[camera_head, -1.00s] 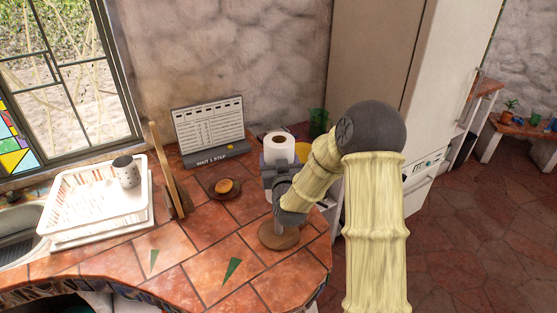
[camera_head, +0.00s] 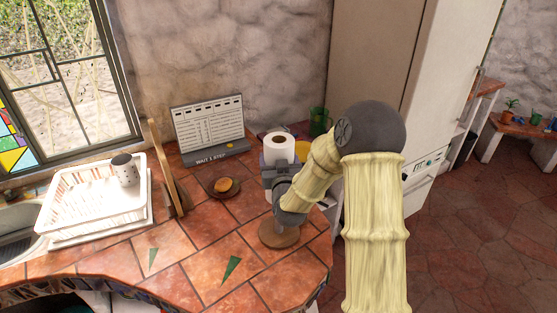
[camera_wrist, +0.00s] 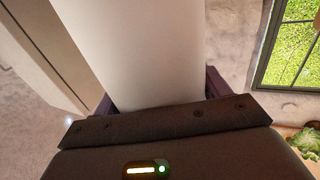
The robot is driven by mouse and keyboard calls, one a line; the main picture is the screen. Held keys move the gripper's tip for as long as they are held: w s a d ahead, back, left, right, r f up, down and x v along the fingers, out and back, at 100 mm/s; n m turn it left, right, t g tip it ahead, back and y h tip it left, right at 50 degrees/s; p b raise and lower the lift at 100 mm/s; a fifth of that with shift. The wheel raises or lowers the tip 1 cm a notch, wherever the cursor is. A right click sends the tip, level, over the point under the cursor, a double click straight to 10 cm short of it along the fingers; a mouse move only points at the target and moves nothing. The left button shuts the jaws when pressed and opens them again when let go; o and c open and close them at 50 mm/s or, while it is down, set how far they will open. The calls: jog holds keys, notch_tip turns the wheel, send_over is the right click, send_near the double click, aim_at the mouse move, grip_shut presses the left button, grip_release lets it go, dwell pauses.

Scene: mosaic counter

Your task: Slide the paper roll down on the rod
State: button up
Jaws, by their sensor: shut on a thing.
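The white paper roll (camera_head: 279,146) is upright above the round wooden base (camera_head: 279,238) of its stand on the tiled counter. My gripper (camera_head: 278,170) is shut on the roll from the near side. In the wrist view the roll (camera_wrist: 145,50) fills the middle, with a dark finger of my gripper (camera_wrist: 160,100) on either side. The roll's top and its dark centre hole show in the head view. The rod is hidden by the roll and my gripper, and a gap is left between the gripper and the base.
A small plate (camera_head: 224,188) with an orange item lies left of the stand. A grey board (camera_head: 208,130) stands behind it. A green cup (camera_head: 318,122) and a yellow item (camera_head: 303,151) are behind the roll. A white dish rack (camera_head: 95,205) is at left.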

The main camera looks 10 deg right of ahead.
jog(key=shift+f+b, duration=5.05)
jog(key=shift+b, duration=0.8)
jog(key=o, duration=1.1)
jog(key=s+b, duration=0.2)
jog(key=s, duration=0.2)
jog(key=s+b, duration=0.3)
jog(key=s, duration=0.1)
jog(key=s+a+b, duration=0.1)
jog(key=s+b, duration=0.1)
jog(key=s, duration=0.2)
jog(key=shift+f+b, duration=0.2)
jog(key=shift+b, duration=0.1)
jog(key=b, duration=0.2)
jog(key=shift+s+b, duration=0.25)
jog(key=shift+b, duration=0.1)
